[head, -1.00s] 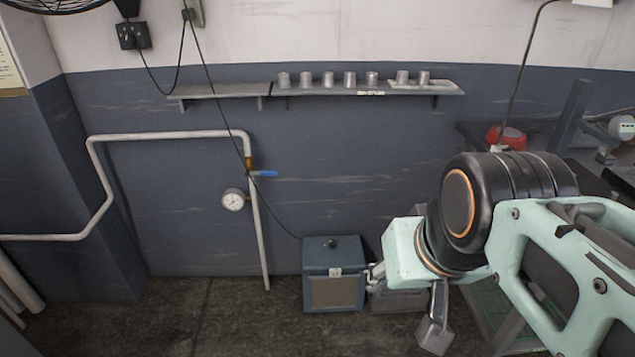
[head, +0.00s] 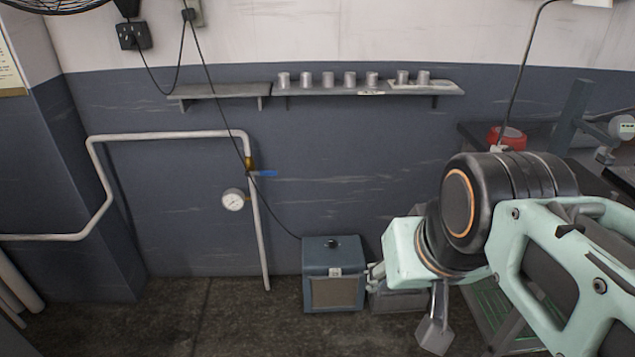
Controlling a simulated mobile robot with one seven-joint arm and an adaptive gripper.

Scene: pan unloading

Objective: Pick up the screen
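I cannot make out a thing that is clearly the screen. My mint-green and black arm fills the right side of the head view, reaching in from the lower right. At its end, a pale wrist block and a small grey metal part (head: 435,334) hang over the floor.
A blue-grey box (head: 333,260) with a framed front panel stands by the wall, left of my wrist. A wall shelf (head: 220,90) carries several metal cups (head: 328,79). A pipe with a gauge (head: 233,200) runs along the wall. The floor at left centre is clear.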

